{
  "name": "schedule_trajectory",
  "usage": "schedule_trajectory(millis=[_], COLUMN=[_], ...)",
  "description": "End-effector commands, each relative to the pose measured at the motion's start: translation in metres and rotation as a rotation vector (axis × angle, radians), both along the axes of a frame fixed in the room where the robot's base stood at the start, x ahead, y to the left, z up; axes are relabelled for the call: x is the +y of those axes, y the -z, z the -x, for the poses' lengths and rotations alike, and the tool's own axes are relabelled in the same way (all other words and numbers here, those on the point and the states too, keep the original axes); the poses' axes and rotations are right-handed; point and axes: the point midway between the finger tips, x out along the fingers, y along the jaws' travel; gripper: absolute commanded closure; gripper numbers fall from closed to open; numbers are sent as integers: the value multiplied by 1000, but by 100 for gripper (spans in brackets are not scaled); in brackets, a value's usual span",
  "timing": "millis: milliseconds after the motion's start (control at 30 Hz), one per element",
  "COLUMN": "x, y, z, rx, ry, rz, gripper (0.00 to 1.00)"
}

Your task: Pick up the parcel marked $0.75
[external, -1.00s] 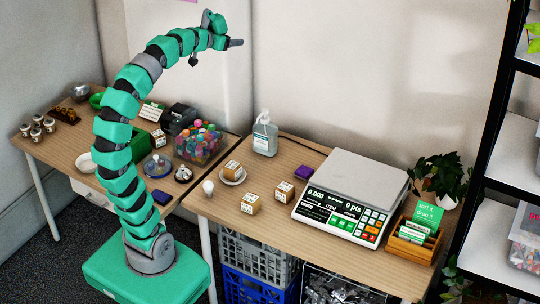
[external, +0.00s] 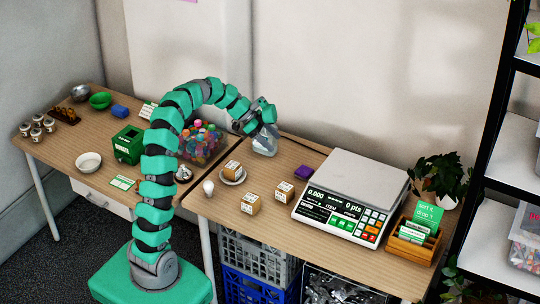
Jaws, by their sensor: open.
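Several small brown parcels with white labels stand on the right table. The prices on the labels are too small to read, so I cannot tell which is $0.75. My gripper (external: 259,132) is open and empty, pointing down above the back of the table, in front of the clear pump bottle (external: 266,147). It is above and behind the parcels, apart from them.
A white bulb-shaped item (external: 208,188) stands left of the parcels. A purple block (external: 303,172) and a large scale (external: 350,195) are to their right. A bin of colourful items (external: 205,145) is at the left. Bare wood lies in front of the parcels.

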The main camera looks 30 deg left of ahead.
Motion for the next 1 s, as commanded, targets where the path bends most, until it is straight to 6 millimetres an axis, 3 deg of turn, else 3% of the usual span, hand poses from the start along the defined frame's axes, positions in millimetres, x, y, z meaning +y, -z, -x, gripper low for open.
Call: schedule_trajectory(millis=[33, 300, 667, 1000], x=[-4, -17, -18, -19], y=[25, 98, 132, 185], z=[-2, -4, -5, -5], rx=[7, -69, -139, -136], ry=[48, 270, 346, 345], rz=[35, 241, 344, 344], gripper=[24, 24, 24, 24])
